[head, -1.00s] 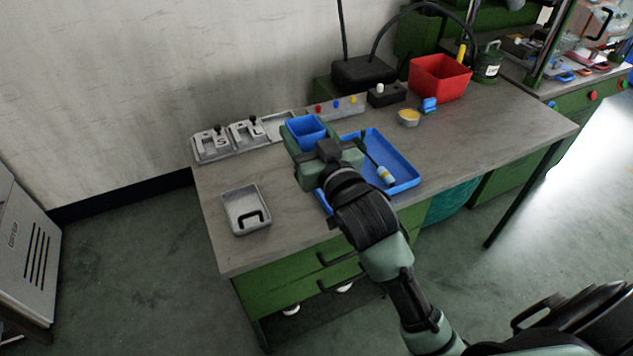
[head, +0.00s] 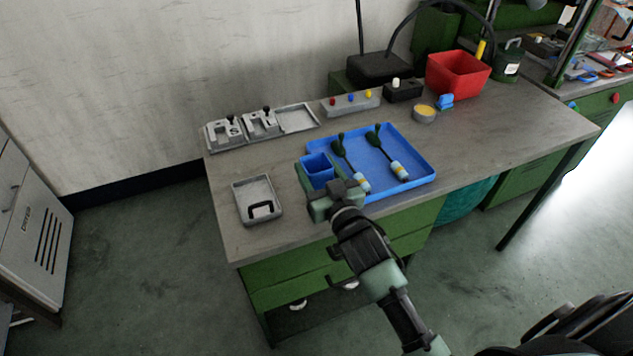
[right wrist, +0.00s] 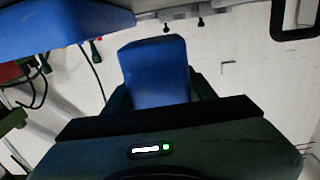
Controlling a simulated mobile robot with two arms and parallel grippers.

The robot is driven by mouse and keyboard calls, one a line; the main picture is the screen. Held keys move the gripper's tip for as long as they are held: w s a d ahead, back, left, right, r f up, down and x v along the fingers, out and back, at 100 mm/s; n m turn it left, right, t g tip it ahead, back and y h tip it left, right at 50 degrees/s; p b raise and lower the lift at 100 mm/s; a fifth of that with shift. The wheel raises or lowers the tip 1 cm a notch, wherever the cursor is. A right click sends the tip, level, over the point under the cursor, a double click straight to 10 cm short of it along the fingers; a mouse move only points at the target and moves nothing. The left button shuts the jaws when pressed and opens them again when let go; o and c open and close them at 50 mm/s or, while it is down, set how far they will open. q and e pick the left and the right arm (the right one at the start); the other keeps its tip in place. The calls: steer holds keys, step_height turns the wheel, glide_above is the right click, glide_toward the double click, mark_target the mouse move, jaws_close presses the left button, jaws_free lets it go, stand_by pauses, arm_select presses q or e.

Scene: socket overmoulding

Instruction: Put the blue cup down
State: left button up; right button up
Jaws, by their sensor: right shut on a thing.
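The blue cup (head: 317,169) is a square, open-topped cup in the head view. My right gripper (head: 320,186) is shut on it, at the left front corner of the blue tray. The cup also shows in the right wrist view (right wrist: 156,72), between the fingers. Whether its base touches the table or hangs above it I cannot tell. My left gripper is not in view.
The blue tray (head: 410,147) holds two dark-handled tools with pale ends. A grey tray with a black handle (head: 257,198) lies to the left. Grey moulds (head: 243,127), a button panel (head: 350,103) and a red bin (head: 458,75) stand along the back. Bare tabletop lies between the moulds and grey tray.

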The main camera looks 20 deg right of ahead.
mark_target(316, 182)
steer(key=shift+f, duration=2.05)
steer(key=shift+f+b, duration=0.15)
steer(key=shift+b, duration=0.2)
steer(key=o, duration=1.5)
